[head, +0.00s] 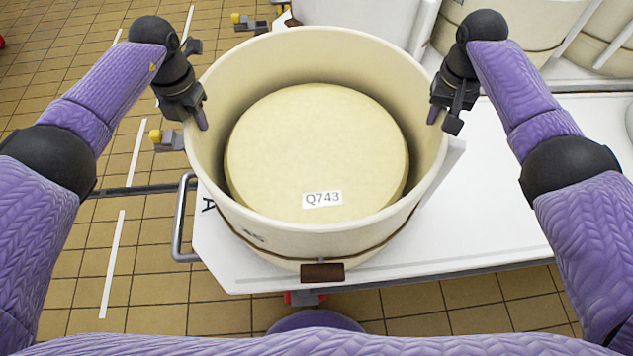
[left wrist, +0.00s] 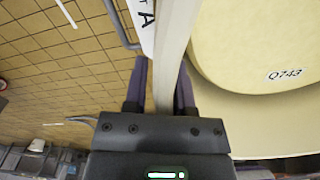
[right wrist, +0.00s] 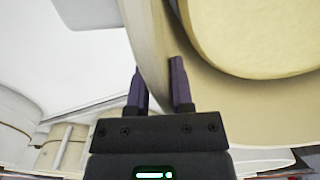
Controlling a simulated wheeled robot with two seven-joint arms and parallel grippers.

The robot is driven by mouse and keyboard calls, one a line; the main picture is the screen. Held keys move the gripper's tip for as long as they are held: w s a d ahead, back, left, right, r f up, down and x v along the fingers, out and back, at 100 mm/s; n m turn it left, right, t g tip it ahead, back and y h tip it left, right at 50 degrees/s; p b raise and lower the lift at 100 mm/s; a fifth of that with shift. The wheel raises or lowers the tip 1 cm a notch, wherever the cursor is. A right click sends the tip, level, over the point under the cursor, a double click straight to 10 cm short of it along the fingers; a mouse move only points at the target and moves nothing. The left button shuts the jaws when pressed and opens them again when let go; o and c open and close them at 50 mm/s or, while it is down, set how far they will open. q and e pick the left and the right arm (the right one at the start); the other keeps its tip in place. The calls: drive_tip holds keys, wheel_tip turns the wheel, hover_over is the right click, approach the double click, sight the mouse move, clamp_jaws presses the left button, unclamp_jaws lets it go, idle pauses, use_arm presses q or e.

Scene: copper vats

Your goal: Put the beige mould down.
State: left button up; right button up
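The beige mould (head: 290,228) is a large round open tub in the middle of the head view, upright, with a pale round block (head: 315,140) labelled Q743 inside. My left gripper (head: 198,116) is shut on its left wall, one finger inside and one outside; the wall also runs between the fingers in the left wrist view (left wrist: 162,92). My right gripper (head: 440,112) is shut on the opposite wall the same way, seen in the right wrist view (right wrist: 158,92). The mould is over the white table top (head: 490,200); its underside is hidden, so I cannot tell whether it touches.
The table top is bare to the right of the mould. A metal handle (head: 183,220) sticks out at the table's left end. More beige tubs (head: 590,45) stand at the back right. Tiled floor (head: 60,240) lies to the left and in front.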

use_arm(q)
drive_tip(key=shift+o, duration=1.3)
drive_tip(key=shift+r, duration=0.2)
use_arm(e)
drive_tip(key=shift+o, duration=1.3)
drive_tip(key=shift+r, duration=0.2)
drive_tip(key=shift+a, duration=0.1)
use_arm(q)
wheel_tip(320, 180, up, 12)
drive_tip(key=shift+f, duration=0.25)
drive_tip(key=shift+r, duration=0.2)
use_arm(e)
drive_tip(key=shift+r, duration=0.25)
wheel_tip(320, 180, up, 12)
drive_tip(key=shift+f, duration=0.25)
